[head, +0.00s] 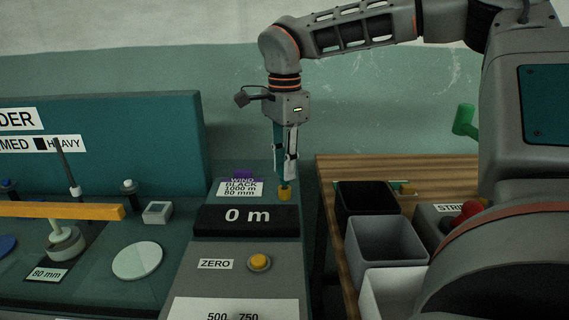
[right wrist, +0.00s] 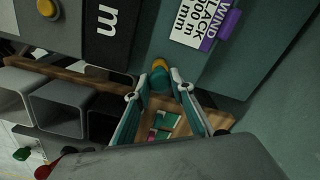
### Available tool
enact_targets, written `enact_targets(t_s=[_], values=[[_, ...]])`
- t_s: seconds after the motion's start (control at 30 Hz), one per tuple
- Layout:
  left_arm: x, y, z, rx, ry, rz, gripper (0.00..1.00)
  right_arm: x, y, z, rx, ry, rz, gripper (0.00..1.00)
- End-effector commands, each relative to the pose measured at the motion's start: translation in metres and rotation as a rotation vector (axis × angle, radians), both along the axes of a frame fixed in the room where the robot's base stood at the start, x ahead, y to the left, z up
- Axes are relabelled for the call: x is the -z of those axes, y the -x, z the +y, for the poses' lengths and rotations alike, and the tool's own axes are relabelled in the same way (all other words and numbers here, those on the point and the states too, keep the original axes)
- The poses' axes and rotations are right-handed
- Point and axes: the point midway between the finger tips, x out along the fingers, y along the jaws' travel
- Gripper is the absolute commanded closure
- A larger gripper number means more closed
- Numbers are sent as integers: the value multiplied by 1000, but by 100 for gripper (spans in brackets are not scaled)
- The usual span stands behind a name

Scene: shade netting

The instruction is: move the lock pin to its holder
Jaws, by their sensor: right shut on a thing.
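My right gripper (head: 286,182) points straight down at the back right of the grey-green console. It is shut on a small teal-topped piece (right wrist: 161,80), which looks like the lock pin. A yellow-orange round part (head: 285,194) sits directly below the fingertips at the console's back right; in the right wrist view this yellow part (right wrist: 160,64) shows just past the teal piece. I cannot tell whether the yellow part belongs to the pin or is its holder, nor whether the two touch. My left gripper is out of view.
The console carries a "0 m" display (head: 247,218), a yellow ZERO button (head: 259,262) and a purple piece (head: 243,174). A yellow bar (head: 62,211) and a white square cup (head: 157,212) are at left. Black (head: 366,197) and grey bins (head: 386,241) stand on the wooden table at right.

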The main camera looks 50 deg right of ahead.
Motion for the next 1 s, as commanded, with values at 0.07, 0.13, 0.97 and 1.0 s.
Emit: enact_targets(t_s=[0.07, 0.13, 0.97, 1.0], values=[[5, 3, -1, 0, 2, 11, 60, 4, 0, 0, 0, 0, 3, 100], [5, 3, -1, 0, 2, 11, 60, 7, 0, 0, -1, 0, 3, 100], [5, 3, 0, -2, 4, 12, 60, 16, 0, 0, 0, -1, 4, 58], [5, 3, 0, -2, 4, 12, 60, 16, 0, 0, 0, -1, 4, 58]])
